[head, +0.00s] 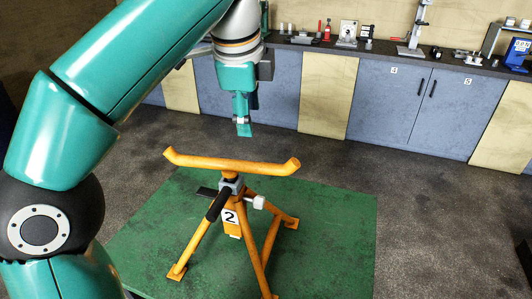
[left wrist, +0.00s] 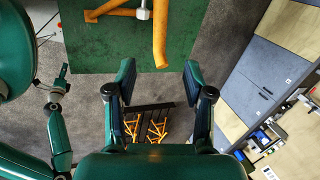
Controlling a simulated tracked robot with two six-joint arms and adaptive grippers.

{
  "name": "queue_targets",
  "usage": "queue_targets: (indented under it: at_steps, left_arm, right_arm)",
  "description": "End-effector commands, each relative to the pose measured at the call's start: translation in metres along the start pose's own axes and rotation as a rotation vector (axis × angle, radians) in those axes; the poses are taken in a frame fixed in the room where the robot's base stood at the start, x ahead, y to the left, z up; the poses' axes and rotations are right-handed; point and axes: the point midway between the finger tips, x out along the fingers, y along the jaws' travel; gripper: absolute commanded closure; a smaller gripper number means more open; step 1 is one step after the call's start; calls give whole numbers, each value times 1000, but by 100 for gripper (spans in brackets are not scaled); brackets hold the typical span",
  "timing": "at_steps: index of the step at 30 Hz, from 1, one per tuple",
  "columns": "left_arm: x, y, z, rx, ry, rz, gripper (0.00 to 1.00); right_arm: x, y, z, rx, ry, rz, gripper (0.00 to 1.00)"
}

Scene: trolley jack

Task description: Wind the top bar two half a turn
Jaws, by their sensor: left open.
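The orange stand marked 2 (head: 231,217) stands upright on a green mat (head: 335,235). Its orange top bar (head: 232,164), with both ends turned up, lies across the head view. One bar end also shows in the left wrist view (left wrist: 160,40). A dark handle (head: 218,204) and a grey knob (head: 259,202) sit below the bar. My left gripper (head: 243,128) hangs above the bar, apart from it, fingers down. In the left wrist view its two fingers (left wrist: 159,82) are spread and empty. A gripper-like end of my other arm (left wrist: 58,88) is small at the left.
Blue and tan cabinets (head: 385,106) line the back wall, with tools on the worktop (head: 375,47). A dark rack (left wrist: 150,122) with orange parts shows between my fingers in the left wrist view.

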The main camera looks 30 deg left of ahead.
Motion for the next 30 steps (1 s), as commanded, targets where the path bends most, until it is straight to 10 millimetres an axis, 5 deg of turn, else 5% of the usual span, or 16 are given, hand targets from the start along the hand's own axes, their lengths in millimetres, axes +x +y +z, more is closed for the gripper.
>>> queue_targets:
  at_steps: [8,24,30]
  left_arm:
    - [35,2,2,-4,-4,4,48]
    - [143,1,2,-4,-4,5,48]
    - [164,0,2,-4,-3,3,48]
  right_arm:
    - [12,4,0,0,0,0,60]
    - [29,10,0,0,0,0,60]
    - [29,10,0,0,0,0,60]
